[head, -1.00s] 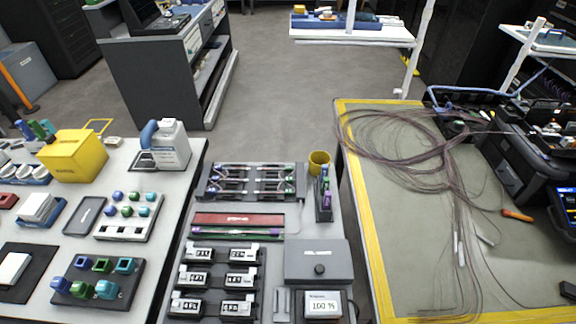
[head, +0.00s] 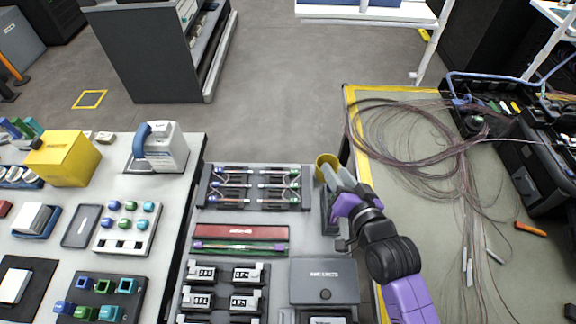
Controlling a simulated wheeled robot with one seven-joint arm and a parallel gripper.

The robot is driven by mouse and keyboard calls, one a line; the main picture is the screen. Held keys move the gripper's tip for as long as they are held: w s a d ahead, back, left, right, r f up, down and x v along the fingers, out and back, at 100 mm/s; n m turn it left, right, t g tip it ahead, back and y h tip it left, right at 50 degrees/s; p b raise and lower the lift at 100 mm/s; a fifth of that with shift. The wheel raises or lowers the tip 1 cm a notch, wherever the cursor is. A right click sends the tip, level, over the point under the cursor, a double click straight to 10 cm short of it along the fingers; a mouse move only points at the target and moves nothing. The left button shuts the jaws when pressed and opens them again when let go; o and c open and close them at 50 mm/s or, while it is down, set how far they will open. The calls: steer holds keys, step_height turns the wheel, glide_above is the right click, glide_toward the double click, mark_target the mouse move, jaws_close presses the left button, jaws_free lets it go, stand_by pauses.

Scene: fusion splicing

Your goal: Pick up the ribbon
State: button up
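A thin purple-and-green strip (head: 240,246), which looks like the ribbon, lies flat in front of a red box (head: 240,231) on the middle bench. I cannot be sure that it is the ribbon, as thin coloured strands also run across a dark rack (head: 256,207) behind the red box. My gripper (head: 333,172) is over the bench's right side, to the right of the rack and up from the strip. Its two grey fingers look apart with nothing visible between them. It overlaps a yellow cup (head: 324,160) and hides much of the dark holder below it.
A grey box with a knob (head: 324,281) sits at the front right of the bench. Black-and-white labelled blocks (head: 241,301) stand at the front left. The right table (head: 400,247) carries a loose coil of thin cables (head: 412,135). Open floor lies behind the benches.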

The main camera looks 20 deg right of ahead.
steer(key=w+d+r+m+g+y+p, duration=0.1)
steer(key=w+r+m, duration=0.1)
steer(key=w, duration=0.5)
steer(key=w+d+r+m+g+p, duration=0.1)
steer(key=w+m+g, duration=0.15)
steer(key=w, duration=0.35)
steer(key=m+g+y+p, duration=0.1)
steer(key=m+g+y, duration=0.3)
steer(key=m+g, duration=0.55)
glide_toward(296, 171)
steer(key=shift+w+d+f+t, duration=0.2)
steer(key=shift+w, duration=0.3)
steer(key=shift+w+d+f+t, duration=0.2)
steer(key=shift+w, duration=0.25)
steer(key=shift+s+a+r+m+g+y, duration=0.25)
steer(key=shift+s+m+g+y, duration=0.15)
steer(key=shift+s+m, duration=0.15)
steer(key=x, duration=0.4)
steer(key=s+p+x, duration=0.1)
steer(key=x, duration=0.1)
steer(key=shift+w+f, duration=0.1)
steer(key=shift+f, duration=0.25)
steer(key=shift+w+a+f, duration=0.15)
steer(key=shift+a+f, duration=0.1)
steer(key=shift+f, duration=0.35)
jaws_close()
